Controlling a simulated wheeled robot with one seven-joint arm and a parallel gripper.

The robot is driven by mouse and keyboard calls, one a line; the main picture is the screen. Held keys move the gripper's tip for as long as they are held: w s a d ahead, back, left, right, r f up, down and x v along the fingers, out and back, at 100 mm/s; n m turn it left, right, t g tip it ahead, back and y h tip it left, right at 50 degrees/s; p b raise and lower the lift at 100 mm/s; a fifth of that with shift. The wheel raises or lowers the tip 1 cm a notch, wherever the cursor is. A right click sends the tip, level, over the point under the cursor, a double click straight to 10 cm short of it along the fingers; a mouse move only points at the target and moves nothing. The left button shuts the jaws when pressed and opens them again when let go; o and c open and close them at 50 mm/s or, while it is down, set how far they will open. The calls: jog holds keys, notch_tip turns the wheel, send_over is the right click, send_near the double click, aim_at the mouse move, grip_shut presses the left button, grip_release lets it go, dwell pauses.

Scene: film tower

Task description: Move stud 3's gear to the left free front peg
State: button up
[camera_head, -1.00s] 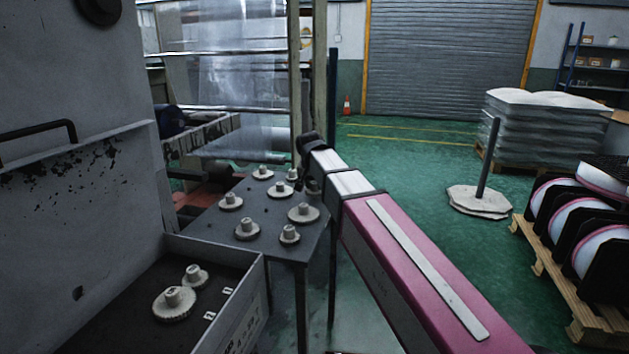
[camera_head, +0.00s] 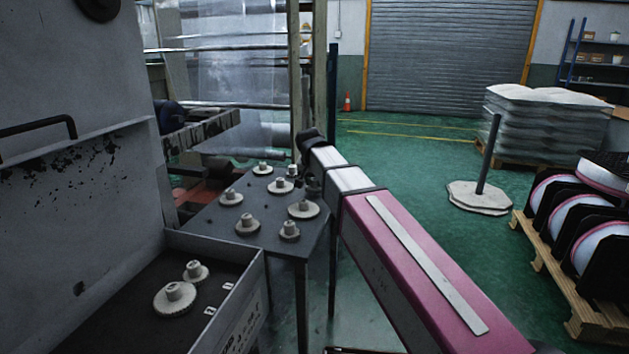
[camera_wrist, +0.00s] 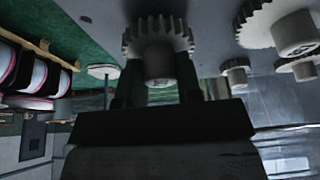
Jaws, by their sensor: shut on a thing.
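My gripper (camera_wrist: 158,85) is shut on a pale toothed gear (camera_wrist: 158,48), its hub between the fingers. In the head view my gripper is mostly hidden behind my arm's end. A small pale hub (camera_head: 293,171) shows beside it at the table's right edge; I cannot tell if this is the held gear. Several other pale gears stand on the dark table, among them one at the front left (camera_head: 247,225), one at the front right (camera_head: 289,232) and one at the right (camera_head: 303,209). Stud numbers are not readable, and I cannot make out the free front pegs.
A grey tray (camera_head: 252,283) at the front left holds a large gear (camera_head: 174,298) and a smaller gear (camera_head: 196,271), with two small white tags beside them. A grey machine wall (camera_head: 75,190) stands at the left. Green floor (camera_head: 410,190) is open behind my arm.

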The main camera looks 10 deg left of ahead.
jog(key=shift+f, duration=0.8)
dwell(0.4)
jog(key=o, duration=1)
